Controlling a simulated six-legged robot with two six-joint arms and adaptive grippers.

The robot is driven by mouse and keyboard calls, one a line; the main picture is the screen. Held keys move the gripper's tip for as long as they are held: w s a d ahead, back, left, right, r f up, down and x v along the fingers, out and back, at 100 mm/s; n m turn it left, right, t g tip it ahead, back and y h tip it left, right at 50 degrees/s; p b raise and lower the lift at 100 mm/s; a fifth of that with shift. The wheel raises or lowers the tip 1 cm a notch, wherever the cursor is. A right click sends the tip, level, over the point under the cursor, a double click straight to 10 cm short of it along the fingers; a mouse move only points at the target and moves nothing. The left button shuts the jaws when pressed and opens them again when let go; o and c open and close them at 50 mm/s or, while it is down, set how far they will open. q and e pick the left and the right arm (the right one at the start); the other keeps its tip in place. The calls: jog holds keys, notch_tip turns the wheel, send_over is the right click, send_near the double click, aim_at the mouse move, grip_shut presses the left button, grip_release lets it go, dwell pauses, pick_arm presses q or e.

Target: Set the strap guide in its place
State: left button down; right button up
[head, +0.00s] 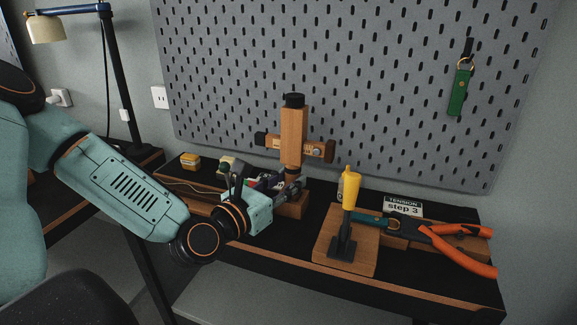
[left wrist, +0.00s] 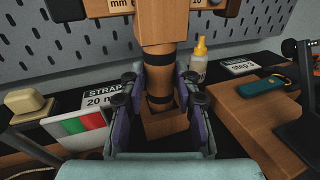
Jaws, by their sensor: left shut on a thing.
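My left gripper (head: 288,188) is at the wooden stamping press (head: 291,140), low in front of its post. In the left wrist view, the fingers (left wrist: 162,112) stand on either side of a wooden piece below the black-banded ram (left wrist: 158,75). I take this piece to be the strap guide (left wrist: 165,130), held between the finger pads. A dark recess shows at its top. The fingers hide its sides, and I cannot tell where it ends and the press base begins. My right gripper is out of view.
Right of the press, a yellow-handled tool (head: 351,188) stands on a wooden block (head: 327,244). Orange-handled pliers (head: 462,252) and a "step 3" card (head: 403,206) lie beyond. A "STRAP 20 mm" card (left wrist: 100,92) stands to the left. A pegboard (head: 400,90) closes off the back.

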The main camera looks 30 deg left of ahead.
aim_at(287, 149)
pick_arm(q)
jog(key=shift+r+p, duration=0.5)
jog(key=shift+r, duration=0.4)
jog(key=shift+r+p, duration=2.6)
jog(key=shift+r, duration=0.2)
jog(key=shift+s+f, duration=0.1)
